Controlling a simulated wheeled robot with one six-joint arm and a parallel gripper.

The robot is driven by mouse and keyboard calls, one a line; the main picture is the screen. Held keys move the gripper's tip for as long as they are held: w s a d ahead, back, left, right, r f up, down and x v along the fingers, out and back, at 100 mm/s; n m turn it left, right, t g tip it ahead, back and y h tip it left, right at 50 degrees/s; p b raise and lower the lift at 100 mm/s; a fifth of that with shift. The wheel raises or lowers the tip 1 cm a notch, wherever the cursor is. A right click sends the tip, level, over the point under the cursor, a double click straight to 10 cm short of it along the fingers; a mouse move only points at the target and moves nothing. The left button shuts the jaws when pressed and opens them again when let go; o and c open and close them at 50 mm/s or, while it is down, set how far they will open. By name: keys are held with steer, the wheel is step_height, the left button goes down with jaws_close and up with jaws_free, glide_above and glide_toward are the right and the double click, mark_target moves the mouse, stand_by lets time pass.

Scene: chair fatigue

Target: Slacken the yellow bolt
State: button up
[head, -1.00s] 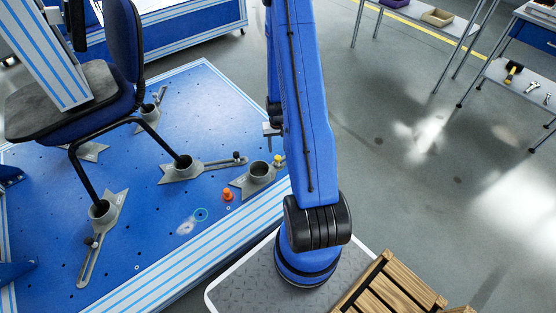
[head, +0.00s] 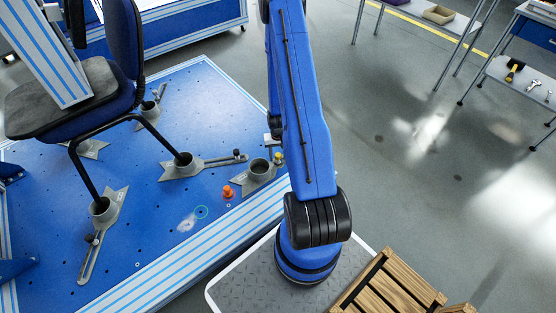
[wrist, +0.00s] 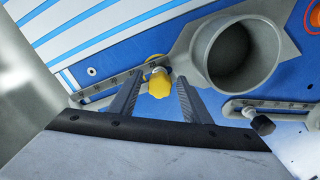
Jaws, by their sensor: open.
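The yellow bolt (wrist: 158,88) has a lobed knob head and sits on the slotted arm of a grey clamp foot (wrist: 187,50) in the wrist view. In the head view the yellow bolt (head: 279,157) is a small spot beside my arm, by the empty cup of that clamp foot (head: 258,172). My gripper (wrist: 160,76) is open, with one finger on each side of the bolt's head in the picture. I cannot tell whether either finger touches it. In the head view my arm mostly hides the gripper.
The blue platform (head: 150,240) holds more clamp feet, some around the legs of a chair (head: 60,95). An orange knob (head: 228,191) stands near the bolt. A black-headed bolt (wrist: 262,124) lies right of the gripper. A slatted wooden crate (head: 390,285) is at the lower right.

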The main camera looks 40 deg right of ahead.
steer(key=shift+f, duration=0.15)
steer(key=m, duration=0.4)
stand_by(0.4)
steer(key=m, duration=0.4)
steer(key=c, duration=1)
steer(key=shift+n, duration=2)
steer(key=n, duration=0.4)
